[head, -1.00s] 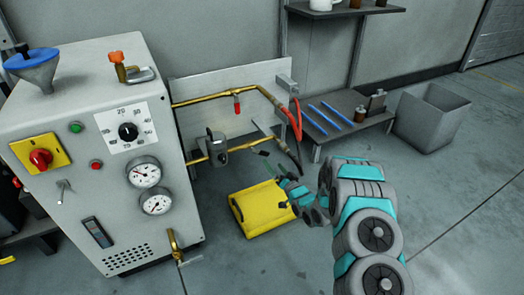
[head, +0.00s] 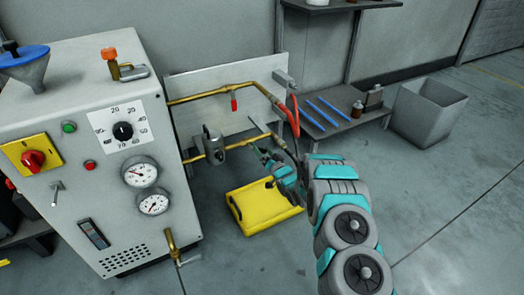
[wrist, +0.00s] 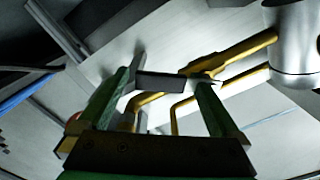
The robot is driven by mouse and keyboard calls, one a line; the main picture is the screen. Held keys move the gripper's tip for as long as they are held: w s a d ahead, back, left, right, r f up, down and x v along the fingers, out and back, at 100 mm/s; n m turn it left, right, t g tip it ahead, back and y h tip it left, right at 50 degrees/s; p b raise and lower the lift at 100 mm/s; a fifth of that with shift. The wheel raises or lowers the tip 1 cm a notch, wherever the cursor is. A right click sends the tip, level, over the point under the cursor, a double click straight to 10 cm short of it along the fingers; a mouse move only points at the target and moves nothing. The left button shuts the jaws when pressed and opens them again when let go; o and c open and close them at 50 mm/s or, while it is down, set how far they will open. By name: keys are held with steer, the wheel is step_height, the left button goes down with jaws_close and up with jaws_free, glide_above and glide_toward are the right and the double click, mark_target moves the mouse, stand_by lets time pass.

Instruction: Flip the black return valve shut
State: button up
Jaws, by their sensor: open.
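The black return valve's handle (wrist: 160,82) shows in the wrist view as a short dark bar beside the lower brass pipe (wrist: 245,48). In the head view this lower pipe (head: 243,139) runs along the pale back panel, and the handle is hard to tell from my gripper there. My gripper (head: 259,149) is at the right part of that pipe, its jaws open. In the wrist view its two green fingers stand on either side of the handle, with the handle across the gap near their tips. I cannot tell whether either finger touches it.
A red-handled valve (head: 234,104) hangs on the upper brass pipe. A grey housing (head: 213,146) sits on the lower pipe, left of my gripper. Red and black hoses (head: 294,124) hang close on the right. A yellow case (head: 262,207) lies on the floor below. The grey cabinet (head: 75,120) stands left.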

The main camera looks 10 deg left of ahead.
jaws_close()
stand_by(0.8)
